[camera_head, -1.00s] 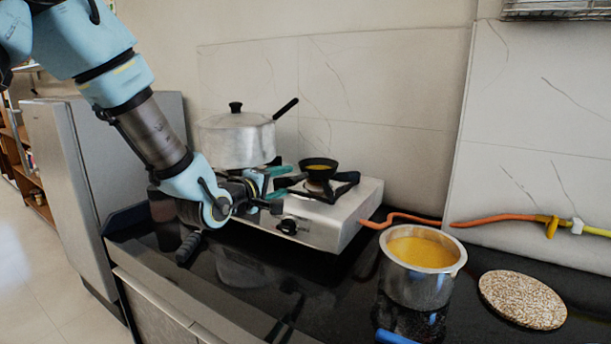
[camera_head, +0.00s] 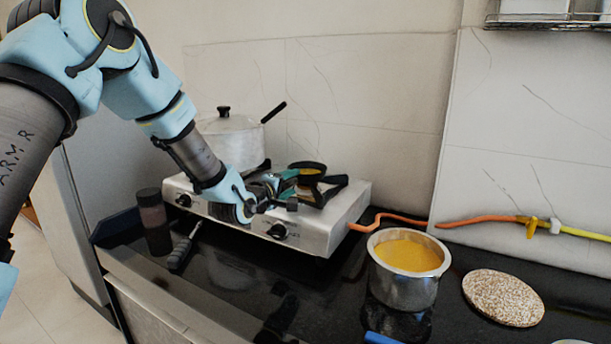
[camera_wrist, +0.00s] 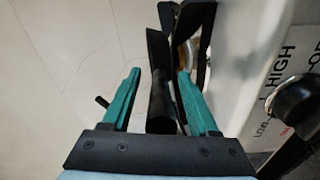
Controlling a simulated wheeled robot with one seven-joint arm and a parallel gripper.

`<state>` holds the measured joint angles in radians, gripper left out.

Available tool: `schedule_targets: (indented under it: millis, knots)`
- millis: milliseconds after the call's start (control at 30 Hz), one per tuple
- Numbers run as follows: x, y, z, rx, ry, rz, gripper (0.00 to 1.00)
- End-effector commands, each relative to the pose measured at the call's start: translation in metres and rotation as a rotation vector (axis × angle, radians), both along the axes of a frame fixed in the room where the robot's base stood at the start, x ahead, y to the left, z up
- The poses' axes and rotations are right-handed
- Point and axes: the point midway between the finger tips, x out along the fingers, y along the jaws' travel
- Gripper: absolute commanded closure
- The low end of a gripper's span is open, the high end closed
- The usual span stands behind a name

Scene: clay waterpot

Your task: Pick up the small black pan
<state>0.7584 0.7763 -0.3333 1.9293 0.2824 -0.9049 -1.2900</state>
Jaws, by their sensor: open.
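The small black pan (camera_head: 307,168), with something yellow in it, is at the right burner of the steel stove (camera_head: 340,217). It looks tilted toward the head camera, though its underside is hidden. My gripper (camera_head: 288,184) is close beside it on the left, low over the stove. In the wrist view, the teal fingers of my gripper (camera_wrist: 158,78) are apart. A dark bar, which looks like the pan's handle (camera_wrist: 160,105), lies between them, with a gap on the left and little or none on the right. My fingers partly hide the handle in the head view.
A lidded silver pot (camera_head: 232,142) with a black handle stands on the left burner. A steel pot of yellow liquid (camera_head: 405,275) and a round speckled board (camera_head: 503,297) are on the black counter at right. A dark jar (camera_head: 153,220) stands at left.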

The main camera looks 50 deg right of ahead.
Motion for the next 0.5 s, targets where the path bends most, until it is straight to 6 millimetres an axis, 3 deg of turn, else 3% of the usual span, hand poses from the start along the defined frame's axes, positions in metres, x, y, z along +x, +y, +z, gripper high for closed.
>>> schedule_targets:
  millis: [100, 500]
  knots:
    - [0.0002, 0.0004, -0.0003, 0.0, 0.0, 0.0, 0.4]
    - [0.0002, 0.0007, -0.0001, 0.0, 0.0, 0.001, 0.85]
